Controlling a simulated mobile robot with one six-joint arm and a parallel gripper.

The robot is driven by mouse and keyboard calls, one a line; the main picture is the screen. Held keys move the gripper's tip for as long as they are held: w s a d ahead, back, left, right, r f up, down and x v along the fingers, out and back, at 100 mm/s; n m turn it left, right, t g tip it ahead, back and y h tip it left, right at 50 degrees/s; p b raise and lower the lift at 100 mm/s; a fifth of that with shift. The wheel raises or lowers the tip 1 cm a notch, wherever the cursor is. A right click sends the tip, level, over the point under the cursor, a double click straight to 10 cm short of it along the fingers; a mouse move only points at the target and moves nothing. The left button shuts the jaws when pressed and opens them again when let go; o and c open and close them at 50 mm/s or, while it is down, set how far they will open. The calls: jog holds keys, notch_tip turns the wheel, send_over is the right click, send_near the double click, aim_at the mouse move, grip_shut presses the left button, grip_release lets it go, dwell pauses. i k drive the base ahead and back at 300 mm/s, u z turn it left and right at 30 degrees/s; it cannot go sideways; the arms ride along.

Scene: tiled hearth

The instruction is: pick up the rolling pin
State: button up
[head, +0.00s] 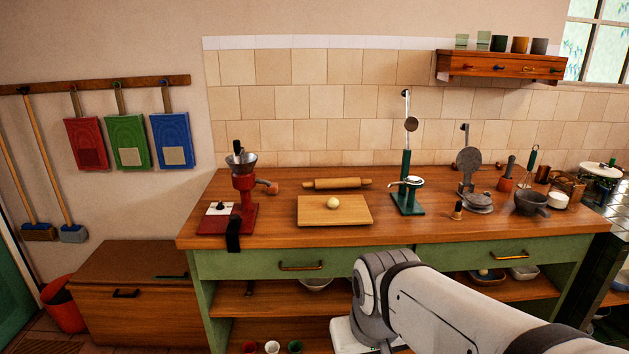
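The wooden rolling pin (337,183) lies on the wooden countertop (285,232) of the green cabinet. It lies sideways, just behind a pale wooden board (308,215) that carries a round ball of what looks like dough (333,202). The pin appears apart from the board, with nothing on top of it. My arm reaches in from the lower right and bends down in front of the cabinet, below counter height. My gripper is not visible; its end of the arm is hidden or out of the picture.
A red grinder (243,190) stands left of the board. A green-based press (407,195) stands right of it, close to the pin's right side. Farther right are a waffle-iron-like tool (470,180) and a dark mortar (530,202). Counter in front of the board is clear.

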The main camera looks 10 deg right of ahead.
aim_at(349, 182)
jog(key=z, duration=0.85)
jog(key=i, duration=1.95)
jog(key=u, duration=0.45)
jog(key=k, duration=0.9)
jog(key=u, duration=0.2)
jog(key=i, duration=0.9)
jog(key=z, duration=0.05)
